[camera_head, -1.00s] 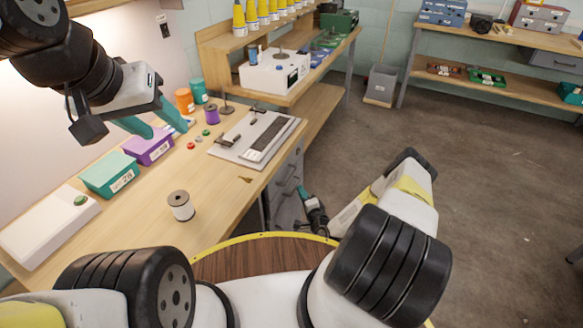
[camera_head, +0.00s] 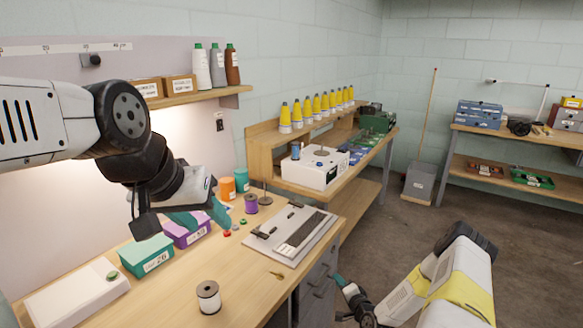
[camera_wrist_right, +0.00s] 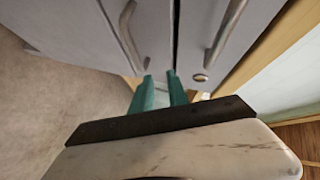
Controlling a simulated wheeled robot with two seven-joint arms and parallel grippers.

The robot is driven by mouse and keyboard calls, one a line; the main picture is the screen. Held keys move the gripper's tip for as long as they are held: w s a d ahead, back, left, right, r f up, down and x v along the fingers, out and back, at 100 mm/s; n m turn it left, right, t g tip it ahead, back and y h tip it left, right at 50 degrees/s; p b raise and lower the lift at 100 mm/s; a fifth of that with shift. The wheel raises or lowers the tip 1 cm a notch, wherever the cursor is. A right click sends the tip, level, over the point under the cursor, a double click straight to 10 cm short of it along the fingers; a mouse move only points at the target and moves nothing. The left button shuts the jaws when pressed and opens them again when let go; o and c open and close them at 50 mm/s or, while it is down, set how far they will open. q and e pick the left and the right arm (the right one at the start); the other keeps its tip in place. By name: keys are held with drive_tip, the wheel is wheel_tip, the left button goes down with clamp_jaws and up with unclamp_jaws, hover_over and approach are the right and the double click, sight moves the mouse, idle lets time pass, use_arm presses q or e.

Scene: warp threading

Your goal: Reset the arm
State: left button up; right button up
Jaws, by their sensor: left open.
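My left gripper (camera_head: 205,215) has teal fingers and is open in the head view. It hangs over the back of the workbench, partly in front of a purple bin (camera_head: 188,234); nothing shows between its fingers. My right gripper (camera_wrist_right: 161,82) shows two teal fingers with a narrow empty gap in the right wrist view. It is low beside the grey drawer cabinet (camera_wrist_right: 150,30), in front of its handles. In the head view only a small part of it (camera_head: 340,281) shows, right of the bench.
A shelf with yellow cones (camera_head: 316,107) stands behind. The floor (camera_head: 400,245) on the right is open.

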drive_tip(key=w+d+r+n+g, duration=0.2)
drive_tip(key=w+r+n, duration=0.2)
drive_tip(key=r, duration=0.4)
drive_tip(key=s+r+n+g+h, duration=0.1)
drive_tip(key=s+r+n+g, duration=0.1)
drive_tip(key=r, duration=1.1)
drive_tip(key=s+r+n+g+h, duration=0.1)
drive_tip(key=s+r+n+h, duration=0.15)
drive_tip(key=r, duration=1.15)
drive_tip(key=s+a+r+n+g, duration=0.1)
drive_tip(key=s+r, duration=0.4)
drive_tip(key=s, duration=0.6)
drive_tip(key=s+a+r+n+g+y, duration=0.1)
drive_tip(key=s+a+r, duration=0.2)
drive_tip(key=s+r, duration=0.3)
drive_tip(key=s+a+r+n+g, duration=0.1)
drive_tip(key=s+r, duration=0.5)
drive_tip(key=s, duration=0.9)
drive_tip(key=shift+s+a+y, duration=0.35)
drive_tip(key=shift+s+a, duration=0.05)
drive_tip(key=shift+a, duration=0.45)
